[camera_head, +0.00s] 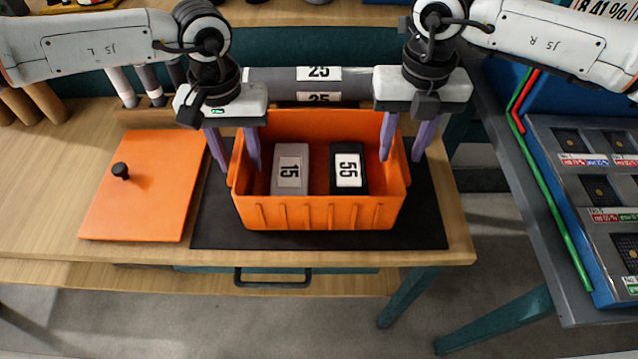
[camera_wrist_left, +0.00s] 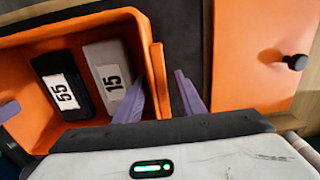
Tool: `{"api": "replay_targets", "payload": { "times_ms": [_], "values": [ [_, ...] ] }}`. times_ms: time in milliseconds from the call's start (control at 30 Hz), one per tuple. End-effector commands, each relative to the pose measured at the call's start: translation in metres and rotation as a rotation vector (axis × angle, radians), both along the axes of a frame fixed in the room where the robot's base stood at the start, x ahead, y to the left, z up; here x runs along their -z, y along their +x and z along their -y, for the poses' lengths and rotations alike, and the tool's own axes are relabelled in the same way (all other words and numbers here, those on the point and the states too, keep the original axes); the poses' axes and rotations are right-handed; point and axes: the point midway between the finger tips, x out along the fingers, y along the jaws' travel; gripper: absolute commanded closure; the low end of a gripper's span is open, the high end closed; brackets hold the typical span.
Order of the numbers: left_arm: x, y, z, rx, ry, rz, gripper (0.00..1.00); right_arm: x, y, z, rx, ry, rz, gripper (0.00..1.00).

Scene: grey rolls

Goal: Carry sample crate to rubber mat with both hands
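The orange sample crate (camera_head: 320,214) sits upright on the black rubber mat (camera_head: 425,225). It holds a grey block marked 15 (camera_head: 290,170) and a black block marked 55 (camera_head: 348,170). My left gripper (camera_head: 240,168) is open, one finger inside the crate's left wall and one outside. My right gripper (camera_head: 400,159) straddles the right wall the same way, also open. In the left wrist view the crate's wall (camera_wrist_left: 158,75) stands between my left fingers, with a gap to the outer one. Whether any finger touches is unclear.
An orange lid (camera_head: 150,190) with a black knob lies left of the mat on the wooden table (camera_head: 50,180). A grey roll marked 25 (camera_head: 275,80) lies behind the crate. A grey bench with panels (camera_head: 560,200) stands right, beyond a floor gap.

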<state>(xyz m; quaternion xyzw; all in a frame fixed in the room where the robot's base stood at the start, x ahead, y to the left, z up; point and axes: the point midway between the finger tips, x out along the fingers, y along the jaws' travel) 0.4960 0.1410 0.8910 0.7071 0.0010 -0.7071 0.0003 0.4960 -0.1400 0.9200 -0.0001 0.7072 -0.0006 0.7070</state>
Motion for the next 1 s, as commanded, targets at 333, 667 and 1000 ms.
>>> {"api": "replay_targets", "payload": {
  "times_ms": [333, 667, 1000],
  "values": [
    [-0.068, 0.001, 0.0, -0.001, -0.001, 0.004, 0.64, 0.0, 0.0, -0.001, -0.001, 0.001, 0.0, 0.64],
    [-0.112, 0.0, -0.001, -0.001, 0.002, 0.001, 0.64, 0.0, 0.0, -0.001, -0.001, 0.001, 0.0, 0.64],
    [-0.115, 0.0, -0.001, -0.001, 0.001, 0.0, 0.64, -0.05, 0.001, -0.001, -0.001, 0.002, 0.004, 0.64]
  ]
}}
